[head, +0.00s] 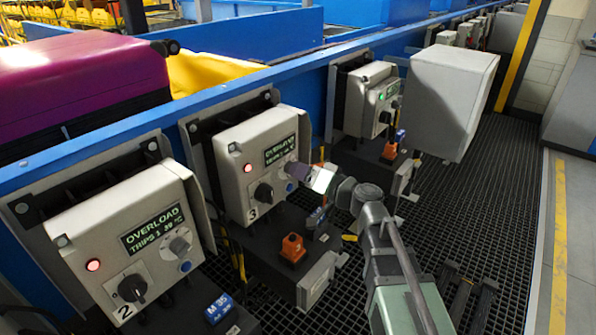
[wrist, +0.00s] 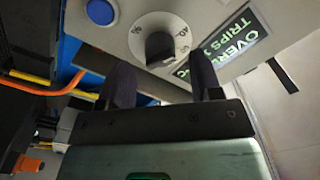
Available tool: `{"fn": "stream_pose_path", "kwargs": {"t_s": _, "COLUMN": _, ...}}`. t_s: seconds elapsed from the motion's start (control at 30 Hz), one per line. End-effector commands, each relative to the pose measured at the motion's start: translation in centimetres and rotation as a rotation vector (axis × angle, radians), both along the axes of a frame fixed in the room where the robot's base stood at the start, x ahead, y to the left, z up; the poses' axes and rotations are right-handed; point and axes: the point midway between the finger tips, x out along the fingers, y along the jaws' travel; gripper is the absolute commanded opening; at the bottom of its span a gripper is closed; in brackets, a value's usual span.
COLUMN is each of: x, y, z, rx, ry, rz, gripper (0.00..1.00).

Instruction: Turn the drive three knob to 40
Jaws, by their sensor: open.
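The drive three box (head: 232,150) is a pale grey control box marked 3, with a lit red lamp and a green-lettered OVERLOAD display (head: 280,150). In the head view my gripper (head: 306,172) is at the right part of its face and hides the dial there. In the wrist view the knob (wrist: 160,47) is a dark grey cap on a white scale plate (wrist: 150,22) with printed numbers, 40 among them at its right. My gripper (wrist: 163,78) is open, its two dark fingers apart at either side below the knob. I cannot tell the knob's setting or whether a finger touches it.
A black rotary switch (head: 263,193) sits lower on the same box, and a blue button (wrist: 99,12) is beside the dial. An orange connector (head: 292,248) stands below.

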Motion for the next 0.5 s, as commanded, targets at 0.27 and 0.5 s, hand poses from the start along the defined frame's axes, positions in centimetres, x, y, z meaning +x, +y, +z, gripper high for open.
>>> {"fn": "stream_pose_path", "kwargs": {"t_s": 0.27, "x": -4.3, "y": -5.5, "z": 0.0, "rx": 0.000, "ry": 0.000, "rz": -0.004, "gripper": 0.59}}
{"fn": "stream_pose_path", "kwargs": {"t_s": 0.5, "x": -5.3, "y": -7.0, "z": 0.0, "rx": -0.001, "ry": 0.000, "rz": -0.001, "gripper": 0.59}}
